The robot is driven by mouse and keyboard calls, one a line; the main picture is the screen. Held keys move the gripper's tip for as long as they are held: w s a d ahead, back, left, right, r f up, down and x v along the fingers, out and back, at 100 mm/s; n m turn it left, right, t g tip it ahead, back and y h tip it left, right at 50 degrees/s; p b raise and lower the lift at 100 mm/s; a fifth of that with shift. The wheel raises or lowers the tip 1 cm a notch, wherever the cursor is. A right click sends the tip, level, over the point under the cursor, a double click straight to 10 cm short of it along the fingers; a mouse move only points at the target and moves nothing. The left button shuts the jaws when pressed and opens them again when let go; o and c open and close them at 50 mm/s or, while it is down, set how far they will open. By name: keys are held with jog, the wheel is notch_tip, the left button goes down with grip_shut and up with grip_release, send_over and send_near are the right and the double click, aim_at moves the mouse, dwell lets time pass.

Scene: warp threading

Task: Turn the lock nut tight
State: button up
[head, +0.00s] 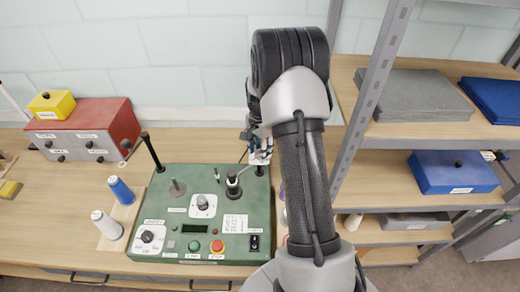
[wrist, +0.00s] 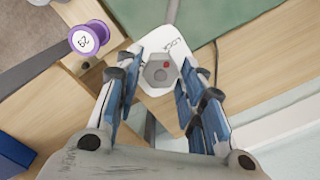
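The lock nut (wrist: 158,74) is a grey hexagonal piece with a red dot, on a white plate (wrist: 180,50) marked "LOCK" in the wrist view. My gripper (wrist: 158,88) is open, with its blue-padded fingers on either side of the nut and a gap showing on both sides. Whether the fingertips reach down to the nut's height I cannot tell. In the head view my gripper (head: 260,150) is over the far right corner of the green machine (head: 180,215); the nut cannot be made out there.
A purple-rimmed spool (wrist: 88,40) stands near the plate. The green machine carries knobs, buttons and a black post (head: 153,152). A blue spool (head: 121,190) and a white spool (head: 106,225) stand left of it. A metal shelf (head: 372,85) rises close on the right.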

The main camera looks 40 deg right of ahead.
jog(key=shift+o, duration=1.1)
notch_tip(320, 180, up, 12)
